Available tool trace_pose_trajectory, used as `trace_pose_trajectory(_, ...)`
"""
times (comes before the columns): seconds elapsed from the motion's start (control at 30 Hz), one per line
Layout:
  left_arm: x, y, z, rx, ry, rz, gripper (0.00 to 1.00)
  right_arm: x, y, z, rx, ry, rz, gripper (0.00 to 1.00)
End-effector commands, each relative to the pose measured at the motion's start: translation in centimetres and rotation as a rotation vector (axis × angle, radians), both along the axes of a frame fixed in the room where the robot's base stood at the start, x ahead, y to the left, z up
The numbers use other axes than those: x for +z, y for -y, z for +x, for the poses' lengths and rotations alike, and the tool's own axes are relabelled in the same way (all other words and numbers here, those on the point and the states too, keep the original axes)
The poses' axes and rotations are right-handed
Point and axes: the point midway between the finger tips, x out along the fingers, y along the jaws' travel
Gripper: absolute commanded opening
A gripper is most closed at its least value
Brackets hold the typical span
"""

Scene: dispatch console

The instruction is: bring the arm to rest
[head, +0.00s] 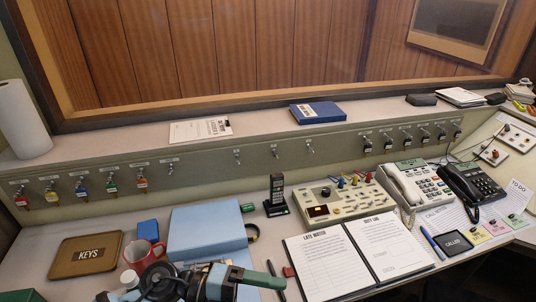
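My arm comes in low at the bottom left of the head view. Its dark, blue-grey and teal links lie in front of the blue binder and the red mug. The end part, which I take to be my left gripper (273,277), points right, just left of the open log folder. Its fingers do not show clearly, so I cannot tell if it is open or shut. No held thing can be made out. My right gripper is not in view.
Near the arm are a red mug (138,254), a blue binder (205,228), a brown key tray (84,257) and an open log folder (330,262). Keys hang along the panel.

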Motion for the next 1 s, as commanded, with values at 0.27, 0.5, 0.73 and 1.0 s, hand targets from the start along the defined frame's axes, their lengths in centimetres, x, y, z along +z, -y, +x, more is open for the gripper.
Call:
trace_pose_trajectory(0.27, 0.5, -2.4, 2.1, 0.494, -0.375, -0.439, 0.91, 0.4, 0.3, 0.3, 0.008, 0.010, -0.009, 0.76)
trace_pose_trajectory(0.5, -7.0, -9.4, 2.4, 1.015, -0.774, -0.571, 0.91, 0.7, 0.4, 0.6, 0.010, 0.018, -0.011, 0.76)
trace_pose_trajectory(0.73, -17.7, -16.0, -4.1, 1.463, -1.187, -0.487, 0.91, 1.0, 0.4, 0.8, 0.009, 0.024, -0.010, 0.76)
trace_pose_trajectory(1.0, -24.7, -19.3, -13.4, 1.728, -1.522, -0.321, 0.91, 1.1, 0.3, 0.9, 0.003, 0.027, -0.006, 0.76)
